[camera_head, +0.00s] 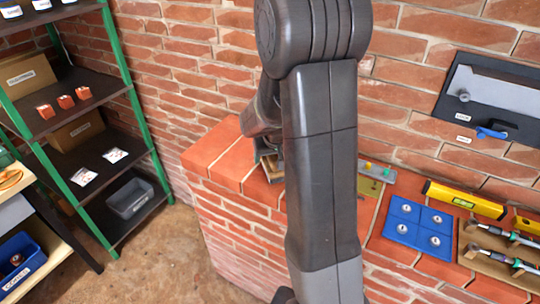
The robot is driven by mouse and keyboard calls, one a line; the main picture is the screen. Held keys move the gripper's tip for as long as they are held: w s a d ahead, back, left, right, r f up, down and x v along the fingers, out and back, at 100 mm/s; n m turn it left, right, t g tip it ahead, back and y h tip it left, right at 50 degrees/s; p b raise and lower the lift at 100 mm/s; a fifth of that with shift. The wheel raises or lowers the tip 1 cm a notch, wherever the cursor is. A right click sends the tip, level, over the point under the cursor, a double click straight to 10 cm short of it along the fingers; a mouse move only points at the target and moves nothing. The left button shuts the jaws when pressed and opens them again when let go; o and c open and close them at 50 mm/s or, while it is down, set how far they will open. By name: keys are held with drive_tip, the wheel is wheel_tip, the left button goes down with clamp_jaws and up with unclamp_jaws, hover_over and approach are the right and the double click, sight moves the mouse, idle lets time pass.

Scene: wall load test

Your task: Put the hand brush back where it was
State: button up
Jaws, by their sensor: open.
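My arm crosses the middle of the view and comes down in front of the brick wall top. My gripper (272,152) shows only in part at the left edge of my forearm, low over the wall top; my forearm hides most of it and its fingertips. It is open. A small pale, wood-coloured object (268,168) shows just below it on the brick; I cannot tell what it is or whether they touch. I cannot make out the hand brush; it may be hidden behind my arm.
On the brick ledge (229,160), right of my arm, lie a blue mat (419,222) with round metal pieces, a yellow level (465,199) and a tool board (500,262). A dark wall panel (490,100) hangs behind. A green-framed shelf (125,75) stands left. The ledge's left end is clear.

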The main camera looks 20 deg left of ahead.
drive_tip(key=shift+r, duration=0.45)
drive_tip(key=v, duration=1.1)
drive_tip(key=shift+s+d+r, duration=0.1)
drive_tip(key=shift+d+r, duration=0.05)
drive_tip(key=shift+d, duration=0.05)
